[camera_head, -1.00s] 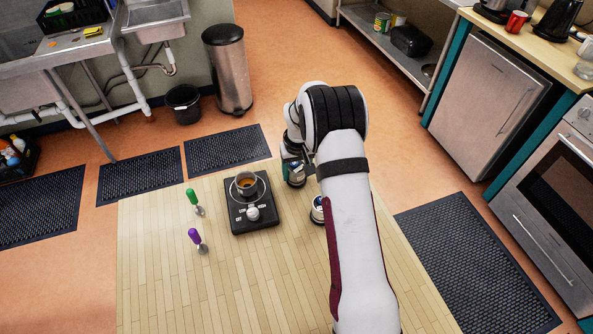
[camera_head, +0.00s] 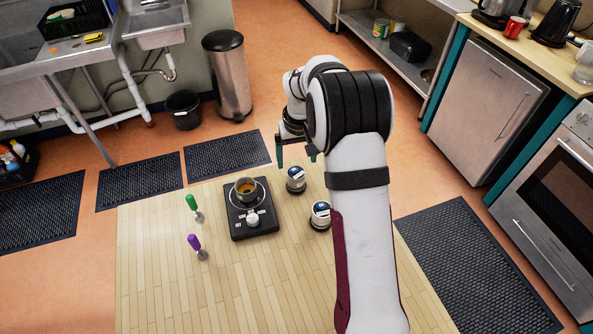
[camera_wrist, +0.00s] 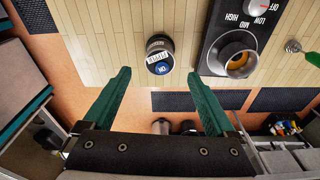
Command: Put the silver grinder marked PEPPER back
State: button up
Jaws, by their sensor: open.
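Two small round grinders with silver and dark blue bodies stand on the wooden table. The farther grinder (camera_head: 296,181) is right of the hotplate; the nearer grinder (camera_head: 320,215) is beside my arm. Their lettering is too small to tell which is marked PEPPER. In the wrist view one grinder (camera_wrist: 160,48) stands upright beyond my fingertips, roughly centred between them, with a blue top and a label I cannot read. My gripper (camera_head: 296,160) is open and empty, apart from the grinders; its teal fingers (camera_wrist: 158,74) spread wide.
A black hotplate (camera_head: 238,228) with a knob bears a small pot (camera_head: 246,189) of brown contents. The wooden table (camera_head: 155,290) is clear at the front left.

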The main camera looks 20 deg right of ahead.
aim_at(297, 178)
jog(key=r, duration=0.2)
jog(key=shift+s+r, duration=0.2)
jog(key=shift+r, duration=0.15)
jog(key=s+a+r+m, duration=0.1)
jog(key=s+a+r, duration=0.35)
jog(key=s, duration=0.35)
jog(key=s+a+r+m, duration=0.1)
jog(key=s+a+r, duration=0.2)
jog(key=s+r, duration=0.3)
jog(key=s+a+f+m+y, duration=0.1)
jog(key=s+a, duration=0.1)
jog(key=s, duration=0.8)
jog(key=s+a+f+m+g+y, duration=0.1)
jog(key=s+a, duration=0.1)
jog(key=s, duration=0.9)
jog(key=shift+s+a+g, duration=0.15)
jog(key=shift+a+g, duration=0.15)
jog(key=shift+a, duration=0.05)
